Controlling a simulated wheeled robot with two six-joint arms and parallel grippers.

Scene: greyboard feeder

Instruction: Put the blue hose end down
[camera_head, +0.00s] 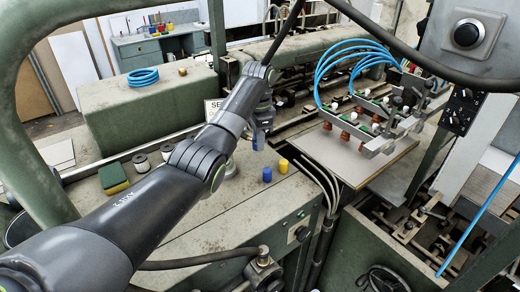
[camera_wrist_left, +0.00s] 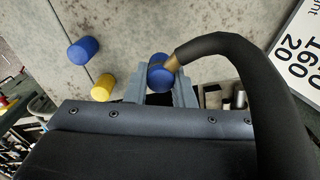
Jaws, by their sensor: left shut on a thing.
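My left gripper (camera_head: 262,120) is above the green machine top, its jaws pointing down. In the left wrist view its grey-blue fingers (camera_wrist_left: 160,92) are shut on the blue hose end (camera_wrist_left: 160,75). A brass-coloured fitting joins this blue end to a thick black hose (camera_wrist_left: 225,58) that curves off to the right. In the head view the blue hose end (camera_head: 258,140) shows below the fingers; I cannot tell its exact height above the surface. My right gripper is not in view.
A blue cylinder (camera_head: 267,174) and a yellow cylinder (camera_head: 283,166) stand on the machine top beside the gripper. A white sign (camera_head: 213,108) stands behind the arm. Suction cups and blue hoses (camera_head: 345,58) hang over a grey board (camera_head: 345,152) to the right.

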